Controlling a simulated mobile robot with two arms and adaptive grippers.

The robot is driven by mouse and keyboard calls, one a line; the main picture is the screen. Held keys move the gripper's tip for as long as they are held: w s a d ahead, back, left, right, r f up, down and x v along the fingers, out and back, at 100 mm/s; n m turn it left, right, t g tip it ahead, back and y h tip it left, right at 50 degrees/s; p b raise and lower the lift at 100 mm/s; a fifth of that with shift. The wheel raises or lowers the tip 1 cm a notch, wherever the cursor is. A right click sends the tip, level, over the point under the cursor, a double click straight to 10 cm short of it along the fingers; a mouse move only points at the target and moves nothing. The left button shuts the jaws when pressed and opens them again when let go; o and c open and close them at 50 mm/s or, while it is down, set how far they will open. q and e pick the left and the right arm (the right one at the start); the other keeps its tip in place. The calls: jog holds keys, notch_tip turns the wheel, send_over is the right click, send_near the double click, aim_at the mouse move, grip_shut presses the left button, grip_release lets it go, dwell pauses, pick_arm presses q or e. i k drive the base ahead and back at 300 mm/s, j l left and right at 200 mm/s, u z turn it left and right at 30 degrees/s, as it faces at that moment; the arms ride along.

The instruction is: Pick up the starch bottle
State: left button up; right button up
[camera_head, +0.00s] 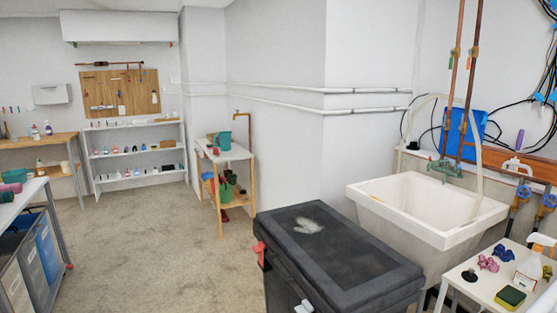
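I cannot tell which bottle is the starch bottle, as no label is readable from here. Several small bottles (133,149) stand on the white shelf unit at the far left wall. A white bottle (35,132) with a dark top and another bottle (48,129) stand on the wooden table at the far left. A white spray bottle (541,246) with orange on it is at the right edge, on the small white table. A white container (516,166) sits on the ledge behind the sink. Neither of my grippers is in view.
A black lidded chest (340,262) stands close in front, beside a white sink (440,238). The small white table (480,290) at right holds a sponge (510,297). A narrow table (237,153) stands by the wall. Grey bins (18,290) are at left. The middle floor (150,250) is clear.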

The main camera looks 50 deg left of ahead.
aim_at(36, 132)
jog(key=i+j+u, duration=0.2)
jog(key=j+u, duration=0.25)
jog(key=j, duration=0.25)
jog(key=i+j+u, duration=0.25)
jog(key=j+u, duration=0.15)
jog(key=j, duration=0.2)
jog(key=i+j+u, duration=1.3)
jog(key=i+u, duration=0.45)
jog(key=i+l, duration=0.1)
jog(key=i, duration=3.4)
jog(key=i+u, duration=0.4)
jog(key=i, duration=0.45)
jog(key=i+l+u, duration=0.15)
jog(key=i+u, duration=0.2)
jog(key=i, duration=0.55)
jog(key=i+u, duration=0.25)
jog(key=i, duration=0.15)
jog(key=i+l+u, duration=0.1)
jog(key=i+u, duration=0.2)
jog(key=i, duration=0.15)
jog(key=i+l+u, duration=0.25)
jog(key=i, duration=0.15)
